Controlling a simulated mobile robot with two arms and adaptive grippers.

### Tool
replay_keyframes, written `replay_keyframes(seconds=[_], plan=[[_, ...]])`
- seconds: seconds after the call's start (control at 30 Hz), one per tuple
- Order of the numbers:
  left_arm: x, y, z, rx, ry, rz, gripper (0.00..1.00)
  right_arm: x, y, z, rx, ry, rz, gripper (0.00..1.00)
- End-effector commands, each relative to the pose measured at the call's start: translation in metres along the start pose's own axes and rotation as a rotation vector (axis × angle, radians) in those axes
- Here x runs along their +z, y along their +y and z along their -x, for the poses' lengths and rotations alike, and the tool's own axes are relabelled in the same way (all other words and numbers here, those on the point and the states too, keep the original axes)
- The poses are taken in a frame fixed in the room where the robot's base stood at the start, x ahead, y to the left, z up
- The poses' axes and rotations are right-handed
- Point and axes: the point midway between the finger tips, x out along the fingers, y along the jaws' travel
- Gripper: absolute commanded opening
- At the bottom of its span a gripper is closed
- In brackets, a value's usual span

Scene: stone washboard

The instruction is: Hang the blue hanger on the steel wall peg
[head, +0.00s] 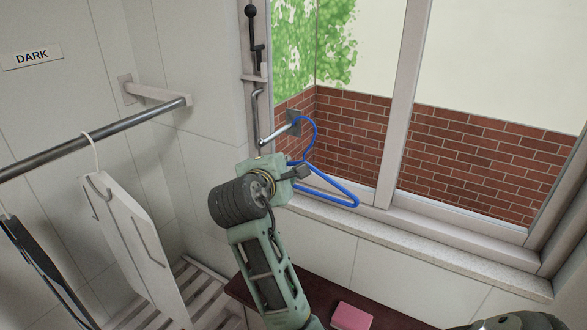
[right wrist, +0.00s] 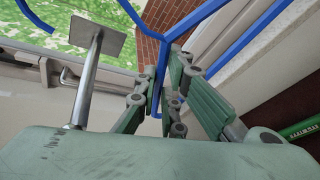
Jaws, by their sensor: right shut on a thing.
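The blue hanger (head: 335,192) is in my right gripper (head: 300,172), in front of the window. Its hook rises beside the steel wall peg (head: 275,134), a rod with a square plate at its end. In the right wrist view, my right gripper's fingers (right wrist: 163,82) are shut on the blue hanger (right wrist: 160,62) near its neck. The hook's top is cut off there; its tip shows left of the steel peg (right wrist: 88,75) and the neck right of it. I cannot tell whether hook and peg touch. My left gripper is not in view.
A rail (head: 95,138) at the left holds a white board-like item (head: 130,235) on a hanger, and a dark item (head: 40,265). A window latch rod (head: 256,60) stands above the peg. A pink block (head: 352,316) lies on a dark red surface (head: 385,318) below the sill.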

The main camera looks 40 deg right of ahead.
Motion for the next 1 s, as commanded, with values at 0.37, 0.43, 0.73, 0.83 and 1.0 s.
replay_keyframes(seconds=[0.37,0.43,0.73,0.83,1.0], plan=[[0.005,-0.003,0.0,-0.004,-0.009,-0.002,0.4,-0.028,0.012,-0.007,0.001,0.0,0.0,0.0],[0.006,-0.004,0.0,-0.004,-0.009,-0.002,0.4,-0.033,0.015,-0.008,0.001,0.001,0.0,0.0],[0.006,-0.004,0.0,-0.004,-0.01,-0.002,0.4,-0.054,0.024,-0.014,0.0,0.0,0.0,0.0],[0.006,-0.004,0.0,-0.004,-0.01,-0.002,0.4,-0.061,0.027,-0.016,0.001,0.0,0.0,0.0],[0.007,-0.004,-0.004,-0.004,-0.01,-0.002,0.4,-0.065,0.012,-0.021,0.0,-0.001,0.001,0.0]])
